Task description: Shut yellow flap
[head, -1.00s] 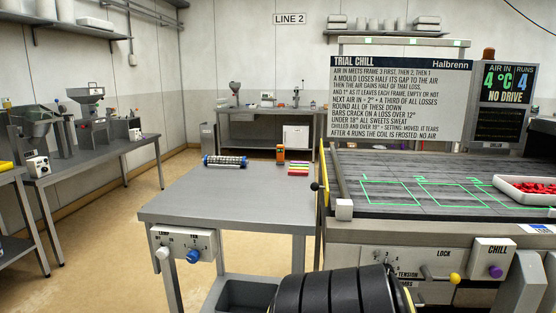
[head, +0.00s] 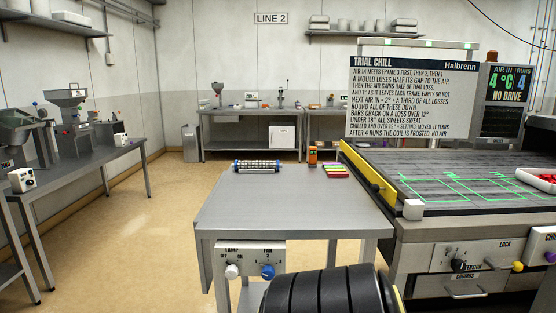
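The yellow flap (head: 368,179) is a long, narrow panel along the left edge of the dark conveyor bed (head: 440,178). It has a small dark knob on its face, and its yellow face is turned toward the grey table. I cannot tell for certain whether it is fully shut. Neither of my grippers shows in the head view. A black ribbed part at the bottom middle looks like my own arm, and nothing of it touches the flap.
A grey table (head: 285,205) stands left of the conveyor, with a caged cylinder (head: 257,167), an orange device (head: 312,157) and coloured bars (head: 335,171). A white tray of red pieces (head: 540,180) lies on the bed. The floor at left is clear.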

